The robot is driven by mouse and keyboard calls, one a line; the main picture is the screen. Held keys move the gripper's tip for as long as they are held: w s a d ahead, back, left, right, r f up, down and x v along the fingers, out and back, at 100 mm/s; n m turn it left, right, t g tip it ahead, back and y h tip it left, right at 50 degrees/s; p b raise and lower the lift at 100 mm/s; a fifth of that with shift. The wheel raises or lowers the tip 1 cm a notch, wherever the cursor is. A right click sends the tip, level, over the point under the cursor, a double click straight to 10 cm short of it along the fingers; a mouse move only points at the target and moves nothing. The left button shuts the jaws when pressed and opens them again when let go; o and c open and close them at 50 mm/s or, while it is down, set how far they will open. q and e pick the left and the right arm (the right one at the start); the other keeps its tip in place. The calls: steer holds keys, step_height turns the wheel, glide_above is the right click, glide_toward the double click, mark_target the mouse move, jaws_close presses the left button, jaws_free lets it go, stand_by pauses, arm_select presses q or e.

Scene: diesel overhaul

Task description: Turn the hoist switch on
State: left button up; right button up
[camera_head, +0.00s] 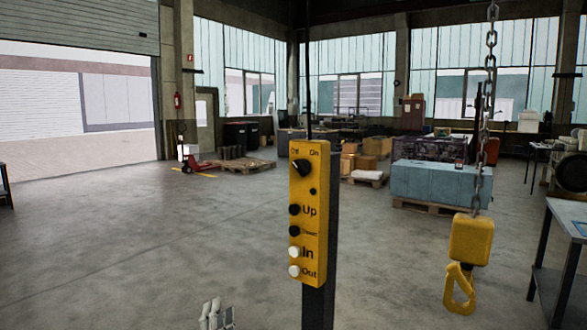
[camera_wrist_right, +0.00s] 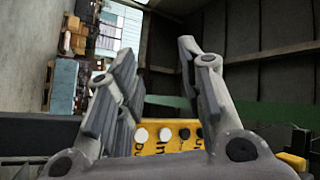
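The yellow hoist control box (camera_head: 310,215) hangs upright in the middle of the head view, in front of a dark post. Its black rotary switch (camera_head: 302,167) sits at the top, below the Off and On labels; its pointer appears turned toward Off. The Up, Down, In and Out buttons sit below. My right gripper (camera_head: 216,314) shows only in part at the bottom edge, lower left of the box and apart from it. In the wrist view my right gripper (camera_wrist_right: 158,62) is open and empty; the box (camera_wrist_right: 160,148) lies sideways beyond its fingers, its switch hidden. My left gripper is not visible.
A yellow hoist hook (camera_head: 460,285) hangs on a chain (camera_head: 487,105) at the right. A metal table (camera_head: 560,260) stands at the right edge. A blue-covered load (camera_head: 435,182) rests on a pallet behind. The floor left of the box is clear.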

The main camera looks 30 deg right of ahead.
steer(key=s+d+r+m+g+h, duration=0.1)
steer(key=d+r+m+g+h, duration=0.25)
steer(key=r+m, duration=0.45)
steer(key=d+r+m+g+h, duration=0.2)
steer(key=r+m+h, duration=0.3)
steer(key=r, duration=0.7)
steer(key=m+g+y, duration=0.1)
steer(key=m+g, duration=0.6)
steer(key=m, duration=0.4)
glide_toward(297, 169)
steer(key=p+x, duration=0.2)
steer(key=x, duration=0.1)
steer(key=p+x, duration=0.1)
steer(key=x, duration=0.3)
steer(key=shift+d+r+p, duration=0.2)
steer(key=shift+d+p, duration=0.1)
steer(key=shift+p, duration=0.1)
steer(key=shift+w+d+f, duration=0.1)
steer(key=shift+w+d, duration=0.15)
steer(key=shift+d, duration=0.25)
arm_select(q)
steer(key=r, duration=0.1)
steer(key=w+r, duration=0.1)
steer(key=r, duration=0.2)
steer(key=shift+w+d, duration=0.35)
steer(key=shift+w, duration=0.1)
arm_select(e)
jaws_close()
